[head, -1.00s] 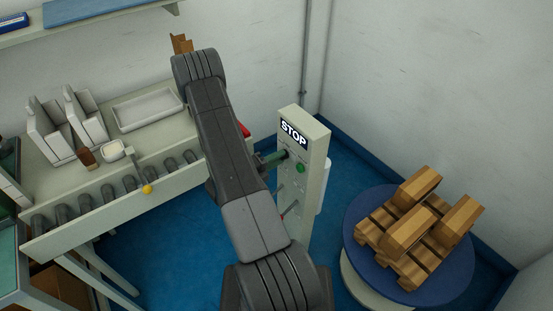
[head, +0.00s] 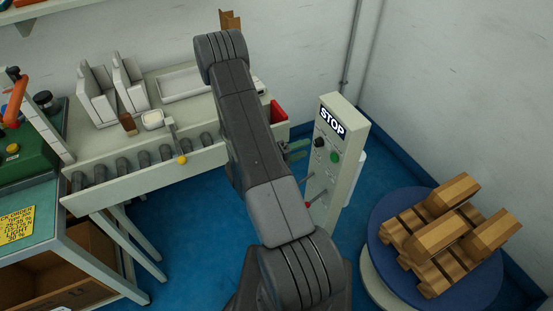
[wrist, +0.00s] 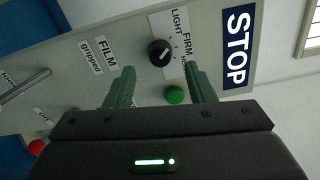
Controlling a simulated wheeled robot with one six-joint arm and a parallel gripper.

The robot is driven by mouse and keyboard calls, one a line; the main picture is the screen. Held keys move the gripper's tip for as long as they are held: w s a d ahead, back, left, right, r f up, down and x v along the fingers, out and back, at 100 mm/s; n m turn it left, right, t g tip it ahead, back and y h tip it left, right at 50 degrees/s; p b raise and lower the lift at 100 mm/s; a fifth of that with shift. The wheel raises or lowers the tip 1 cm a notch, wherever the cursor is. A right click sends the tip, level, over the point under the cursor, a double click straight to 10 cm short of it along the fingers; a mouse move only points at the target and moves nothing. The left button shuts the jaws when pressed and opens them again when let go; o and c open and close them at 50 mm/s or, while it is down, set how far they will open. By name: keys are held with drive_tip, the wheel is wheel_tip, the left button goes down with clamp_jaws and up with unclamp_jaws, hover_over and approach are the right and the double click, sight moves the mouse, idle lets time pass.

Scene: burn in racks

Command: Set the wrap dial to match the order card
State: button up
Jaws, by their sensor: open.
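The wrap dial (wrist: 160,52) is a black round knob with a pale mark on the STOP post (head: 340,182). Labels LIGHT and FIRM and a third, partly hidden word stand around it; I cannot tell its exact setting. In the head view the dial (head: 320,142) sits left of the green button (head: 334,156). My gripper (wrist: 159,67) is open, its green fingers either side of the dial in the picture, apart from it and empty. In the head view my gripper (head: 297,150) is left of the post. The yellow order card (head: 16,225) is cut by the left edge; LIGHT is readable.
A lever (wrist: 25,85) and a red knob (wrist: 37,147) are on the same panel, beside the FILM gripped label (wrist: 98,55). A blue turntable (head: 381,230) with a wooden load stands right of the post. A roller conveyor (head: 150,178) is at left.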

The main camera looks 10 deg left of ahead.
sight(315, 144)
drive_tip(key=v, duration=0.9)
drive_tip(key=shift+s+a+b, duration=0.25)
drive_tip(key=shift+a+b, duration=0.05)
drive_tip(key=shift+b, duration=0.15)
drive_tip(key=shift+p+x, duration=0.8)
drive_tip(key=shift+x, duration=6.15)
drive_tip(key=b+v, duration=0.2)
drive_tip(key=v, duration=1.2)
drive_tip(key=p+x, duration=0.2)
drive_tip(key=x, duration=1.2)
drive_tip(key=shift+d, duration=0.1)
drive_tip(key=shift+m+b, duration=2.4)
drive_tip(key=shift+m, duration=4.7)
